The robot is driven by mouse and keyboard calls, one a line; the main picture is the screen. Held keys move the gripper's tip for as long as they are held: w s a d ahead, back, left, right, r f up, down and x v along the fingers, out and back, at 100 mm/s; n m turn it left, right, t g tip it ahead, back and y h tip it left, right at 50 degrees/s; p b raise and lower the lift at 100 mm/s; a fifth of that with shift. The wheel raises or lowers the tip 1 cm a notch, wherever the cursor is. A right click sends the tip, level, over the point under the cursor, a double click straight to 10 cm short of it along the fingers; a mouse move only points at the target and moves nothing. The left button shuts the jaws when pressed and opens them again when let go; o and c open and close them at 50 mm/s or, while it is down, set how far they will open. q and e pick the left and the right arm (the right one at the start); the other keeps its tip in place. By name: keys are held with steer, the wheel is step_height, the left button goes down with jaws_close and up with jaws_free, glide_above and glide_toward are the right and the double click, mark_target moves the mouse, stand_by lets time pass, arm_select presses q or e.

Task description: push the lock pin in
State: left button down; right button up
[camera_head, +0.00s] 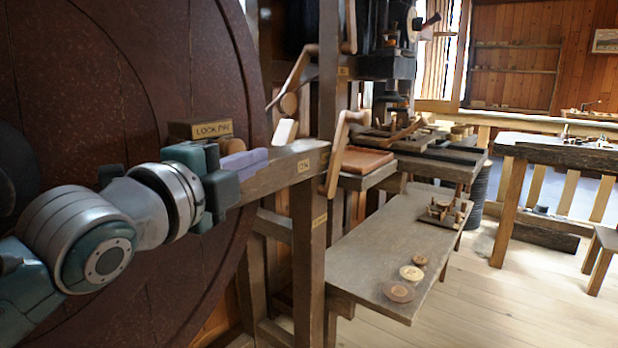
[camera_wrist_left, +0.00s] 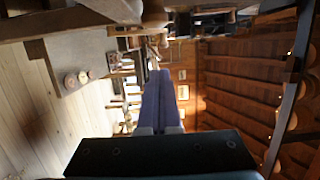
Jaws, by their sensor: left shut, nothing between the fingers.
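A wooden block lettered "LOCK PIN" (camera_head: 212,130) sits just behind and above my left gripper in the head view, beside the big dark red wheel (camera_head: 120,60). I cannot clearly make out the pin itself; it may be hidden behind the block or my gripper. My left gripper (camera_head: 260,158) is shut and empty, its purple fingers pointing right along the wooden beam (camera_head: 285,170). I cannot tell whether the fingertips touch the beam. In the left wrist view the closed fingers (camera_wrist_left: 160,78) point away into the room. My right gripper is in neither view.
A pale slanted piece (camera_head: 284,132) and wooden crank handles (camera_head: 343,150) stand just right of my fingers. A dark post (camera_head: 310,250) carries the beam. A low bench (camera_head: 385,250) holds several discs. Open floor (camera_head: 480,300) lies at right.

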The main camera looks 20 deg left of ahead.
arm_select(q)
steer(key=s+a, duration=0.1)
steer(key=s, duration=0.8)
steer(key=shift+a, duration=0.3)
steer(key=shift+s, duration=0.1)
steer(key=s+d+r+n+g+y+p, duration=0.1)
steer(key=s+d+n+g+y+p, duration=0.15)
steer(key=s+n+g+p, duration=1.75)
step_height(320, 180, up, 36)
steer(key=s+m+t+p, duration=0.2)
steer(key=t+p, duration=0.3)
steer(key=p, duration=3)
steer(key=shift+s+d+m+t+h, duration=0.15)
steer(key=shift+m+t+h, duration=0.15)
steer(key=shift+m+h, duration=0.15)
steer(key=c, duration=1.6)
jaws_free()
